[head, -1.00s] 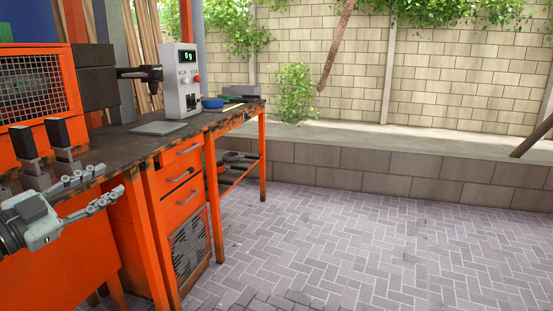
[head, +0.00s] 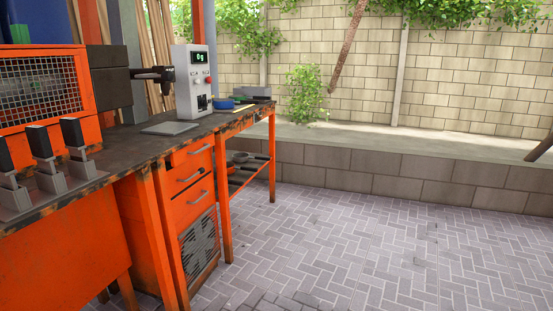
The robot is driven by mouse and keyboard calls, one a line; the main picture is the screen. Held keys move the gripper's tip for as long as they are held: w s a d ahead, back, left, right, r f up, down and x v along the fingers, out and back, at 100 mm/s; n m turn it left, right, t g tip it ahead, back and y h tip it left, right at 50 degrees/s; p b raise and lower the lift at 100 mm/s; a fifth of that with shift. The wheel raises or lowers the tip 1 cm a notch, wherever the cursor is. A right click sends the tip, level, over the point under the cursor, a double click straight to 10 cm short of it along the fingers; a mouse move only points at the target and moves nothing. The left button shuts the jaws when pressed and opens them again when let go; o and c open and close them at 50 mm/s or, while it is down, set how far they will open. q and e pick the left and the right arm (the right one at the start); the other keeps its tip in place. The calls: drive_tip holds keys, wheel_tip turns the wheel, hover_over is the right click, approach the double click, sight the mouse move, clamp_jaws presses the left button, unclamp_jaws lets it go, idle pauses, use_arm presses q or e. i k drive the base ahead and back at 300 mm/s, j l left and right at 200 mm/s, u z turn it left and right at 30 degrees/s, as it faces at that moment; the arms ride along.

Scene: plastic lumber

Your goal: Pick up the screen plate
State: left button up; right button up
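I cannot pick out a screen plate for certain. A flat grey plate (head: 171,128) lies on the dark top of the orange workbench (head: 120,150), in front of the grey box with the display; I cannot tell whether it is the screen plate. Neither of my grippers is in the head view.
The grey box (head: 194,85) reads "0g". A dark machine with a nozzle (head: 150,74) juts over the bench. Several black-handled levers (head: 41,145) stand at the bench's front left. A blue round item (head: 223,103) lies behind. Paved floor (head: 350,240) at right is clear.

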sight(38, 137)
drive_tip(key=u, duration=1.35)
drive_tip(key=i+l+u, duration=0.1)
drive_tip(key=u, duration=0.25)
drive_tip(key=l+u, duration=0.3)
drive_tip(key=i+l+u, duration=0.2)
drive_tip(key=l, duration=0.3)
drive_tip(key=l+u, duration=0.25)
drive_tip(key=l, duration=1.4)
drive_tip(key=i+u, duration=0.05)
